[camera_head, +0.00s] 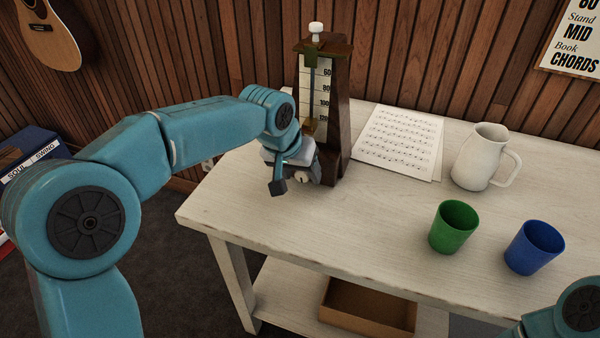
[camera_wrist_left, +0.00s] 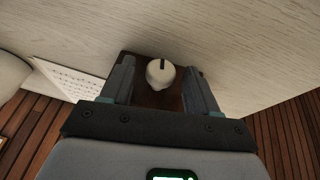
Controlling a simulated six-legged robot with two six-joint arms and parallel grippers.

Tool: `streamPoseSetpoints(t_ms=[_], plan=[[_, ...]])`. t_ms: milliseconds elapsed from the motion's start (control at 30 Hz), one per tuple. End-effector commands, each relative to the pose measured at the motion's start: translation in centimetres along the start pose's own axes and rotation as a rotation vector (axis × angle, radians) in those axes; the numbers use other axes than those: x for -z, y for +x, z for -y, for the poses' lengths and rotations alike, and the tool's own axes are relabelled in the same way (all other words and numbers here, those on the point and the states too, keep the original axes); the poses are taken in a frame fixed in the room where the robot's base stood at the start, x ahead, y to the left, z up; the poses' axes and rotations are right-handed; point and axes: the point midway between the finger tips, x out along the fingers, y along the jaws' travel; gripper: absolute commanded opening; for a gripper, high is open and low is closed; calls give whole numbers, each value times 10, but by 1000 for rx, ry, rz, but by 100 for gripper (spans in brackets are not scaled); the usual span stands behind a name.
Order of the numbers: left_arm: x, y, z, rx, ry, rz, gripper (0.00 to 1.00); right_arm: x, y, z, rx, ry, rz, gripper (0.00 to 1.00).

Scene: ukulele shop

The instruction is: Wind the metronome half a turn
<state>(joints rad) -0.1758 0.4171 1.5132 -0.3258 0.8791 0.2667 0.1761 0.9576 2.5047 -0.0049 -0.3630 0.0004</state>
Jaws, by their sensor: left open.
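The dark wooden metronome (camera_head: 341,110) stands upright at the back left of the white table, with a numbered scale on its front and a white cap on top. Its pale round winding knob (camera_wrist_left: 160,75), with a dark mark on its rim, sits low on the metronome. My left gripper (camera_head: 296,180) is at the metronome's lower front. In the left wrist view, its open fingers (camera_wrist_left: 161,68) stand on either side of the knob, with visible gaps. The head view mostly hides the knob behind the gripper. My right gripper is out of view.
Sheet music (camera_head: 398,143) lies right of the metronome, then a white jug (camera_head: 478,158). A green cup (camera_head: 453,227) and a blue cup (camera_head: 534,248) stand at the front right. The table's middle front (camera_head: 350,235) is clear. A box (camera_head: 365,308) sits below.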

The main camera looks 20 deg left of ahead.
Motion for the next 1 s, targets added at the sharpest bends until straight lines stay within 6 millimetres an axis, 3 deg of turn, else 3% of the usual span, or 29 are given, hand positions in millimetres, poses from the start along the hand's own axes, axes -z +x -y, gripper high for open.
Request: streamPoseSetpoints(t_ms=[267,367,433,467,1000], plan=[[1,2,1,0,0,0,60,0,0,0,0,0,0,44],[1,2,1,0,0,0,34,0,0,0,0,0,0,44],[1,2,1,0,0,0,11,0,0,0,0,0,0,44],[1,2,1,0,0,0,5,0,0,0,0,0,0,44],[1,3,-2,127,53,0,5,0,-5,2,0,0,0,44]])
